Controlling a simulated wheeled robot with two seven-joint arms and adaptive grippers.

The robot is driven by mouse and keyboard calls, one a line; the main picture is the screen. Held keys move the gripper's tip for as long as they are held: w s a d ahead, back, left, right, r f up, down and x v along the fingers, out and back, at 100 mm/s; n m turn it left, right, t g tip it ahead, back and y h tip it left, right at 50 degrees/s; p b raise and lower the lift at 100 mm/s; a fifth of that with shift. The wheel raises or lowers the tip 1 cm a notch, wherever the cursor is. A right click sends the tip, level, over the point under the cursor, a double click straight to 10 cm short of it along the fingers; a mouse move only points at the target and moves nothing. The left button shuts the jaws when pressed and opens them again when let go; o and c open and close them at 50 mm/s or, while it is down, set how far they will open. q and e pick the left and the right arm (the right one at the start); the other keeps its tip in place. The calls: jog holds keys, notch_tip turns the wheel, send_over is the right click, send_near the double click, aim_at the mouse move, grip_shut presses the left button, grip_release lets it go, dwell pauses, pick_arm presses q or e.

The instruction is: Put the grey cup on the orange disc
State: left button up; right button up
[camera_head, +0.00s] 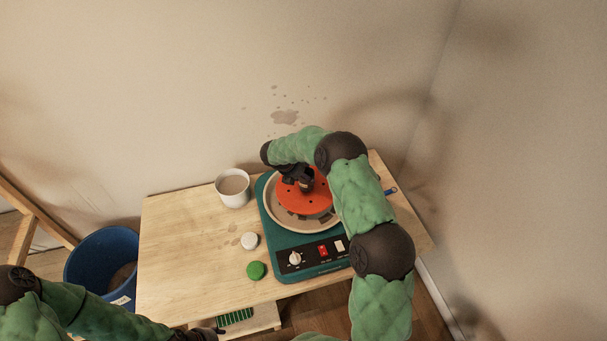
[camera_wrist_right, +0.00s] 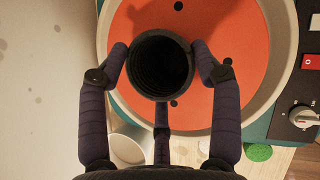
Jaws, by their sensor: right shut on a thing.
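The orange disc (camera_head: 289,202) lies in the round beige basin of a teal pottery wheel; it also fills much of the right wrist view (camera_wrist_right: 228,70). My right gripper (camera_head: 296,173) is over the disc, its fingers closed around the dark grey cup (camera_head: 307,183). In the right wrist view the cup (camera_wrist_right: 160,65) is upright, its open mouth facing the camera, and it looks empty. I cannot tell whether its base touches the disc. My left gripper (camera_head: 212,332) is at the lower edge, apart from these things; its finger state is unclear.
A white mug (camera_head: 234,201) with something pale inside stands left of the wheel (camera_head: 268,235). A white round piece (camera_head: 249,241) and a green one (camera_head: 256,270) lie on the wooden table (camera_head: 185,255). A blue bucket (camera_head: 92,262) stands left of the table. The table's left part is clear.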

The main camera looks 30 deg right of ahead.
jog(key=shift+f, duration=0.15)
jog(key=o, duration=1.3)
